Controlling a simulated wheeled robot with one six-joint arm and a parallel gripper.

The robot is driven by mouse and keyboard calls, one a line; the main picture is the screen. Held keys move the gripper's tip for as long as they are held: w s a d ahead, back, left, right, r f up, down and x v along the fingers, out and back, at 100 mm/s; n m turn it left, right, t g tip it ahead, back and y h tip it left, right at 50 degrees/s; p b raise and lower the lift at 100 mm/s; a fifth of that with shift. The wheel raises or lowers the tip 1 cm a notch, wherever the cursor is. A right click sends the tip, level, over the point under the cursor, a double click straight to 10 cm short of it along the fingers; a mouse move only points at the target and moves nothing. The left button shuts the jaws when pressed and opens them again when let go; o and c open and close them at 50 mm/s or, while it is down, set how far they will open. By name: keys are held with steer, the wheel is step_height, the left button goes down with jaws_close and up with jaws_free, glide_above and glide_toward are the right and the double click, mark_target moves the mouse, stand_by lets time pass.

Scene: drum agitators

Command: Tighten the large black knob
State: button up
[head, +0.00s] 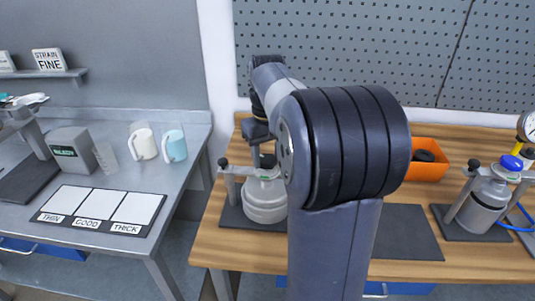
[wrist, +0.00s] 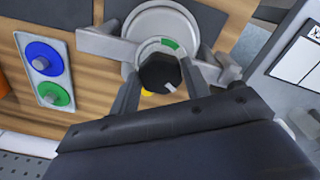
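The large black knob (wrist: 160,73) is on top of a round grey-white vessel, above its pale disc (wrist: 163,32) with a green mark. A white pointer line shows on the knob's lower right. My gripper (wrist: 160,76) has one finger on each side of the knob, with no clear gap between fingers and knob in the wrist view. In the head view the vessel (head: 265,203) stands on a dark mat, clamped at its side. My gripper (head: 262,140) is above it; my arm hides much of the vessel's right side and the fingertips.
A panel with a blue button (wrist: 43,57) and a green button (wrist: 54,93) is beside the vessel. An orange bin (head: 430,160) and a second vessel (head: 486,205) with clamp and gauge are to the right. A grey bench (head: 130,180) with two mugs is at left.

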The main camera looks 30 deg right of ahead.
steer(key=c, duration=0.4)
